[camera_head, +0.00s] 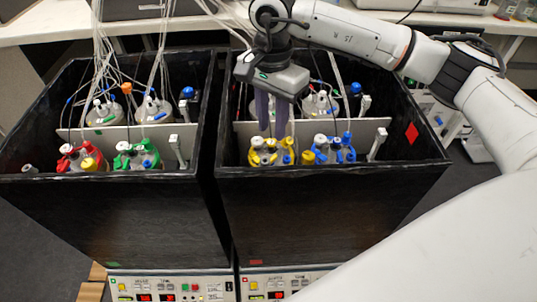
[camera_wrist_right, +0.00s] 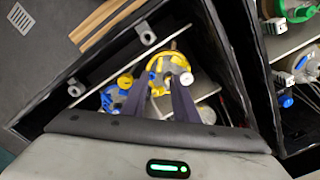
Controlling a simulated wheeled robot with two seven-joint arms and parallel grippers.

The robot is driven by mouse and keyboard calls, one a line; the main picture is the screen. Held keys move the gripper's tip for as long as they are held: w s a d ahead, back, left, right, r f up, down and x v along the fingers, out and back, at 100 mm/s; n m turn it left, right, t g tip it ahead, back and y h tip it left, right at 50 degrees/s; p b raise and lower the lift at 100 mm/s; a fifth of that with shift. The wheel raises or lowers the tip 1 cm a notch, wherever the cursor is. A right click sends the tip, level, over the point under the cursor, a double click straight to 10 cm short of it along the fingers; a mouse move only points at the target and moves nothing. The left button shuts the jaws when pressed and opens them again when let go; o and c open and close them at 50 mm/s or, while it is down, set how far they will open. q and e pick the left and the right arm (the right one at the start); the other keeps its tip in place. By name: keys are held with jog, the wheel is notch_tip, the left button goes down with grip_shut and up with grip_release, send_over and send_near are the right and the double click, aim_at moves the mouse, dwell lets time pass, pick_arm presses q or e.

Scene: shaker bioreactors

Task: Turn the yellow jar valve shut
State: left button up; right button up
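The jar with the yellow top (camera_head: 264,157) stands in the front left of the right black box. In the right wrist view the yellow top (camera_wrist_right: 157,66) shows just beyond my fingertips, with a white cap at its right side. My right gripper (camera_head: 272,132) points down above and just behind this jar. It also shows in the right wrist view (camera_wrist_right: 160,84), its two dark fingers apart with a gap between them. I cannot tell whether a finger touches the jar. Which yellow part is the valve, and how it is turned, is too small to tell. My left gripper is not in view.
A blue-topped jar (camera_head: 336,148) stands close to the right of the yellow one. The box's black front wall (camera_head: 330,215) and a pale inner divider (camera_head: 374,127) are close by. The left box (camera_head: 110,225) holds red- and green-topped jars (camera_head: 137,156). Tubes hang from above.

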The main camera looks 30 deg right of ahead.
aim_at(271, 159)
notch_tip(271, 159, down, 10)
jog(key=shift+r, duration=0.1)
dwell(0.4)
grip_shut()
